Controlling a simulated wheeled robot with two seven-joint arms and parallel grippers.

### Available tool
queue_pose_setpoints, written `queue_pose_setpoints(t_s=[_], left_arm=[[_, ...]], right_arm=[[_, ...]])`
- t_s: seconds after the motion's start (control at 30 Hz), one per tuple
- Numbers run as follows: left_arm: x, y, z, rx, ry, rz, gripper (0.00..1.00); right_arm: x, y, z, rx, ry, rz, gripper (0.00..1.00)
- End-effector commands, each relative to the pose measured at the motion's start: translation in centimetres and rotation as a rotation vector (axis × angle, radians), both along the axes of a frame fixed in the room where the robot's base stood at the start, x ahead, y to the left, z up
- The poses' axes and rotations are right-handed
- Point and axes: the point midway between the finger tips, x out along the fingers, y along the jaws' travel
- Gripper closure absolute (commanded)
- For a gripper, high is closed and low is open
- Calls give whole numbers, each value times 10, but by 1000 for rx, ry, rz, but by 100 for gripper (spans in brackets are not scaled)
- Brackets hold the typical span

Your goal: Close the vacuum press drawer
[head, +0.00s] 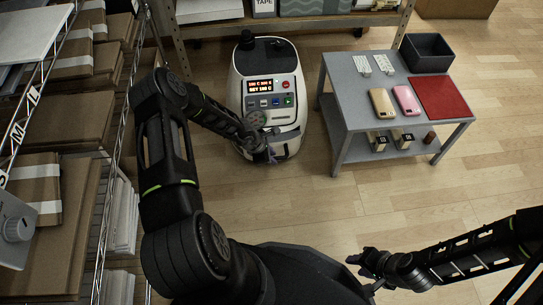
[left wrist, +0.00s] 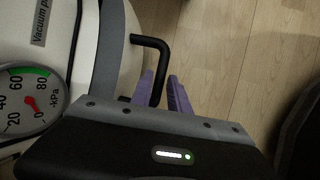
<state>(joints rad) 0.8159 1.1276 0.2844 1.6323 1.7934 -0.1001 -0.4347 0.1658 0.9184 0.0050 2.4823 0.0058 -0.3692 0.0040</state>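The vacuum press (head: 266,72) is a white and dark machine standing on the floor, with a lit display and several buttons. My left gripper (head: 270,154) is low at its front, covering part of it. In the left wrist view, a black bent drawer handle (left wrist: 152,42) sticks out from the white body. The purple fingers of my left gripper (left wrist: 161,92) stand apart, with the handle's bar between them; firm contact is not clear. The drawer's opening is hidden. My right gripper (head: 368,261) is low, away from the press; its fingers are too small to judge.
A grey table (head: 352,107) with phones, a red mat and a dark bin stands right of the press. A shelf rack (head: 75,130) with boxes stands left. A pressure gauge (left wrist: 30,100) is beside the left gripper. Floor (head: 330,205) in front is clear.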

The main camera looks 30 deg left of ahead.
Motion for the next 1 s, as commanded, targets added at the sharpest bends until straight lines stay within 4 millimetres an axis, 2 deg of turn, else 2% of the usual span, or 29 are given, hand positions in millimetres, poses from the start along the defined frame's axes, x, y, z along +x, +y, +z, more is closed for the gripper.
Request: queue_pose_setpoints(t_s=[0.03,0.23,1.0], left_arm=[[0,0,0,0,0,0,84],[0,0,0,0,0,0,100],[0,0,0,0,0,0,100]], right_arm=[[0,0,0,0,0,0,64],[0,0,0,0,0,0,64],[0,0,0,0,0,0,64]])
